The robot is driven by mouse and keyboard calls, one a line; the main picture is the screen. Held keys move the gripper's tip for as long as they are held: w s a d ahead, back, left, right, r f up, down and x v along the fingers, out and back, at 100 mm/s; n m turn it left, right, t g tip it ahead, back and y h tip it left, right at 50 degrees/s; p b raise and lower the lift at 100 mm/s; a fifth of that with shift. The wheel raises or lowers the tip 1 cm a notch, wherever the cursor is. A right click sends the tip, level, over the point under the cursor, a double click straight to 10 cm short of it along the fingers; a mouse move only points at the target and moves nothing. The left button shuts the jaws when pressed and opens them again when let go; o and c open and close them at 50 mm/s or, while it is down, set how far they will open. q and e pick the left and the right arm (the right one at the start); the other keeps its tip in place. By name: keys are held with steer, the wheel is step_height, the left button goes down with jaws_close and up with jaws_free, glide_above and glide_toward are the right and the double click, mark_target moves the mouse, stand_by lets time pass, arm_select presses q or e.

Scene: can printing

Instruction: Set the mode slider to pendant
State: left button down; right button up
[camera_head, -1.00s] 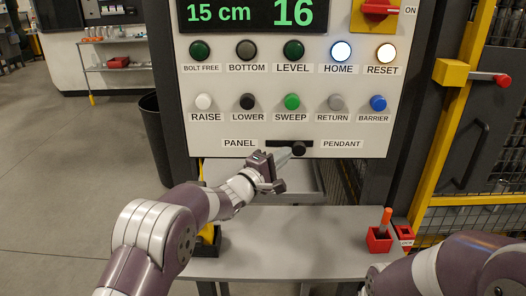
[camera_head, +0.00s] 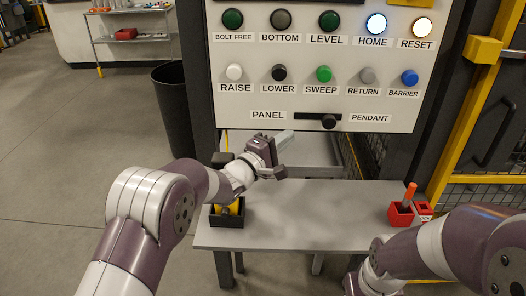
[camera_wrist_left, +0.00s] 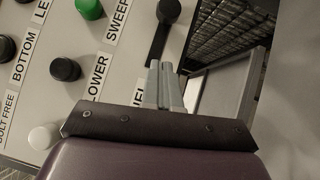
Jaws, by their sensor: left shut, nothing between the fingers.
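The mode slider's black knob (camera_head: 330,121) sits toward the PENDANT end of its dark horizontal slot (camera_head: 305,117), between the labels PANEL (camera_head: 268,115) and PENDANT (camera_head: 370,118). My left gripper (camera_head: 286,137) is shut and empty, below and left of the knob and apart from it. In the left wrist view the shut fingers (camera_wrist_left: 163,82) point toward the slot (camera_wrist_left: 158,42), with the knob (camera_wrist_left: 168,10) beyond them at the top edge. My right arm shows at the lower right, but its gripper is not visible.
Rows of round buttons sit above the slider; LOWER (camera_head: 279,73) and SWEEP (camera_head: 324,74) are near. A grey shelf (camera_head: 300,225) below holds a black bin (camera_head: 228,216) and a red holder with an orange-handled tool (camera_head: 403,208). A yellow-framed fence stands right.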

arm_select(q)
steer(key=shift+s+d+v, duration=0.1)
steer(key=shift+d+v, duration=0.05)
steer(key=shift+v, duration=1.15)
steer(key=shift+s+d+v, duration=0.1)
steer(key=shift+v, duration=1.2)
arm_select(e)
steer(key=shift+d+f, duration=0.45)
